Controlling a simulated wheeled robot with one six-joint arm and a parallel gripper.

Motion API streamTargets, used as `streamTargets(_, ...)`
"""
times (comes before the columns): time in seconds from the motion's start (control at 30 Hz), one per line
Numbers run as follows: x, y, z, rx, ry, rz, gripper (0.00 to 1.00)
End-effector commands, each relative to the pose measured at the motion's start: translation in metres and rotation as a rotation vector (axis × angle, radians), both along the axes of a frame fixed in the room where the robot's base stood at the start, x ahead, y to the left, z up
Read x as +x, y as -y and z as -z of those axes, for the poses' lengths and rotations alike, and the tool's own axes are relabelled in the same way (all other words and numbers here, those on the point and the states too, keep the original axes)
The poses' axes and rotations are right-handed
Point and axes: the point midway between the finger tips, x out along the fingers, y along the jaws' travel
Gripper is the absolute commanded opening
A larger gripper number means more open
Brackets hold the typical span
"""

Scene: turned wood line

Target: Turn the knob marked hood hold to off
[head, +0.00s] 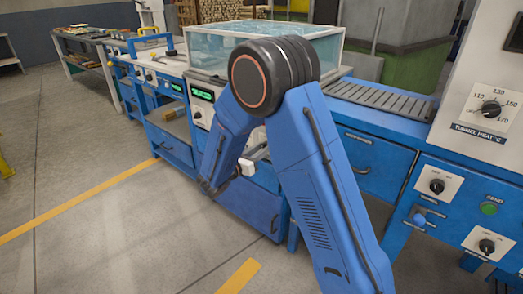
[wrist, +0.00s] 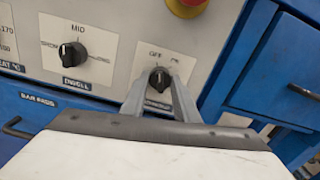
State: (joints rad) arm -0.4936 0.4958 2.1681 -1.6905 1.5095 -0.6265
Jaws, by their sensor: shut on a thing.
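In the wrist view a small black knob (wrist: 159,77) sits on a pale plate with OFF printed above it and ON to the upper right. Its name label is hidden behind my gripper, so I cannot read whether it says hood hold. My gripper (wrist: 159,84) has its two grey fingers closed on the sides of this knob. The knob's pointer is too small to tell which mark it meets. In the head view my blue arm covers the knob and fingertips.
Left of the held knob is a dwell knob (wrist: 72,54) marked MID. A red button (wrist: 186,5) with yellow surround sits above. A blue drawer with a black handle (wrist: 302,90) is to the right. In the head view a clear hood (head: 215,47) stands behind my arm.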

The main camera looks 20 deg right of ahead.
Motion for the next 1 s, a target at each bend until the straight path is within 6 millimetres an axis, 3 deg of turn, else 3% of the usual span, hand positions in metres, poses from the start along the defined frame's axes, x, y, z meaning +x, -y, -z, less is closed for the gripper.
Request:
streamTargets(0.33,-0.0007,-0.0005,0.0010,-0.081,-0.115,-0.001,0.05)
streamTargets(0.87,-0.0007,-0.0005,0.0011,-0.096,-0.134,-0.001,0.05)
streamTargets(0.9,-0.0007,-0.0005,0.0011,-0.096,-0.134,-0.001,0.32)
streamTargets(0.97,-0.0006,-0.0006,0.0010,-0.095,-0.133,-0.001,0.46)
streamTargets(1.0,-0.0005,-0.0005,0.0009,-0.095,-0.133,-0.001,0.46)
